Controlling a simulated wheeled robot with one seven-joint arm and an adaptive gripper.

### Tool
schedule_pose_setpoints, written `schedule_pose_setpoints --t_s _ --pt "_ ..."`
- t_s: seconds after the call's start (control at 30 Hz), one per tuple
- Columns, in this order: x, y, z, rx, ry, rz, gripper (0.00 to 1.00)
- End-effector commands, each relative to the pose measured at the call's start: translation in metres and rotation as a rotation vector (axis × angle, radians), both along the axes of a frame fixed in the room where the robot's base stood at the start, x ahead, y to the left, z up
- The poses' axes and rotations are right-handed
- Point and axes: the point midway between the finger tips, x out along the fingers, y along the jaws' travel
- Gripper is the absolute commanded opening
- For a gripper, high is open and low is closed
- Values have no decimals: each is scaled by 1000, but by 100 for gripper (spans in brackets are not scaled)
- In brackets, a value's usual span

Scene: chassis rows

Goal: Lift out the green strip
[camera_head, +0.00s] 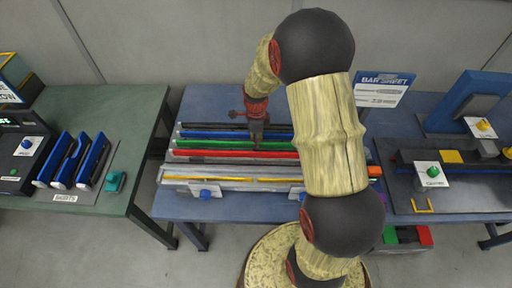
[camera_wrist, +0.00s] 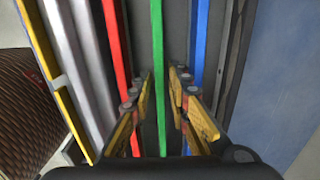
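The green strip (camera_head: 205,144) lies lengthwise in a rack on the blue table, between the blue strip (camera_head: 205,134) and the red strip (camera_head: 220,154). In the wrist view the green strip (camera_wrist: 158,40) runs between the two fingers of my gripper (camera_wrist: 162,76). The fingers are apart, with a visible gap on both sides of the strip, so they do not grip it. In the head view my gripper (camera_head: 257,143) points down over the strips, right of the rack's middle. My arm hides the right end of the rack.
A black strip (camera_head: 210,125) lies at the back and a pale rail with a yellow line (camera_head: 230,180) at the front. A sign (camera_head: 382,88) stands back right. A green table (camera_head: 110,100) with blue-topped parts is left; a dark fixture (camera_head: 450,170) is right.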

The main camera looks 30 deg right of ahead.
Motion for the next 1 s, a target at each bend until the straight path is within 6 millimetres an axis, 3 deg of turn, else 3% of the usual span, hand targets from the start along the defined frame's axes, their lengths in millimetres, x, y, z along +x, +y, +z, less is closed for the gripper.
schedule_pose_setpoints --t_s 0.27,0.6,1.0 --pt "1 0 -8 -1 -2 1 18" --pt "1 0 -8 -1 -1 1 0" --pt "1 0 -8 -1 -1 1 0"
